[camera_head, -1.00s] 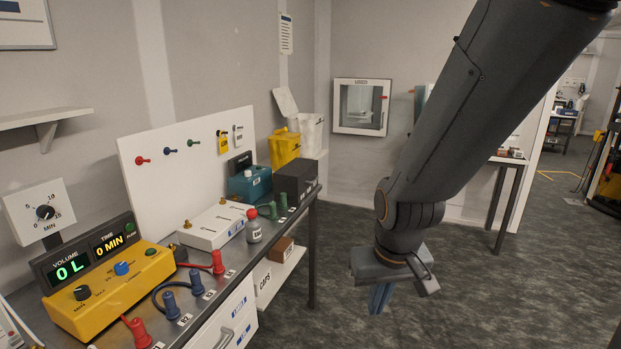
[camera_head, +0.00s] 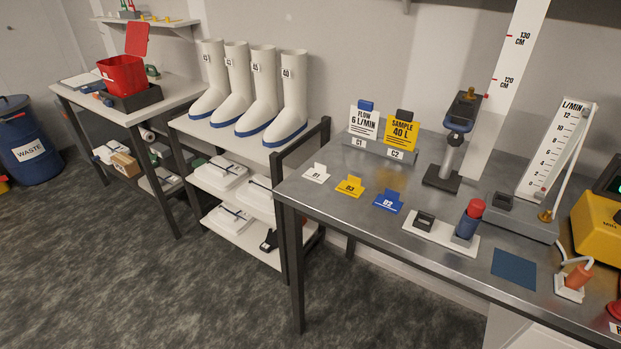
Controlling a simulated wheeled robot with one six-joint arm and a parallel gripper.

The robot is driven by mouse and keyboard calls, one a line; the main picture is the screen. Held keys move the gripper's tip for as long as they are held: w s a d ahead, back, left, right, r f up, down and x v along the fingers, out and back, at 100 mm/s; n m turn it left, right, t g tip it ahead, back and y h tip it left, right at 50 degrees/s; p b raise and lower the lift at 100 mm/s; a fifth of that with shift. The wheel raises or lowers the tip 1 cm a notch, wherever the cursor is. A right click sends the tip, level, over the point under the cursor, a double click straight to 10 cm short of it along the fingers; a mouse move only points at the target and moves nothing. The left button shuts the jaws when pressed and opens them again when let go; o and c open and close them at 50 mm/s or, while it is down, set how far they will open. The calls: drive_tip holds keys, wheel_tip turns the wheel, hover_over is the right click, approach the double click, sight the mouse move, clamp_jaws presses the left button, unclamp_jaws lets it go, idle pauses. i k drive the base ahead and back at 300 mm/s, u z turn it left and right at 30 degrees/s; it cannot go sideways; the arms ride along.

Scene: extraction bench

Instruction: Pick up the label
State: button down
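Several label-like pieces show on the metal bench (camera_head: 330,215); which one the task means I cannot tell. A white card reading FLOW 6 L/MIN (camera_head: 364,122) and a yellow card reading SAMPLE 40 L (camera_head: 403,133) stand upright in a grey holder marked C1 and C2 (camera_head: 380,150). My gripper is not in view.
White boots (camera_head: 248,95) stand on a rack left of the bench. Farther left are a table with a red box (camera_head: 124,75) and a blue waste bin (camera_head: 30,145). A blue mat (camera_head: 513,268) lies at the bench's front right.

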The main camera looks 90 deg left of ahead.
sight(320, 175)
drive_tip(key=u, duration=3.1)
